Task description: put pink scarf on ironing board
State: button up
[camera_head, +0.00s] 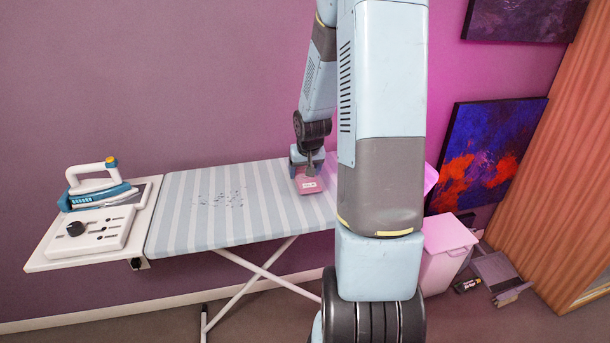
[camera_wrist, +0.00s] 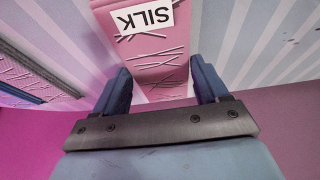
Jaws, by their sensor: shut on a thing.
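The pink scarf (camera_head: 309,185) is a folded piece with a white label; in the wrist view the scarf (camera_wrist: 152,52) shows the label reading "SILK". My gripper (camera_head: 305,168) is shut on it, and the two blue fingers of my gripper (camera_wrist: 160,84) sit on either side of it. The ironing board (camera_head: 220,220) has a pale blue and white striped cover. The scarf is over the right part of the board; I cannot tell whether it touches the cover. My arm hides the board's right end.
A white and blue iron (camera_head: 100,188) and a control panel (camera_head: 90,235) stand at the board's left end. The middle of the board is free apart from small dark marks. A pink bin (camera_head: 446,250) stands on the floor at right, near a dustpan-like item (camera_head: 500,270).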

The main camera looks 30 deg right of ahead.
jog(key=shift+f, duration=1.1)
jog(key=shift+f, duration=0.2)
jog(key=o, duration=1)
jog(key=shift+o, duration=0.2)
jog(key=shift+r, duration=0.15)
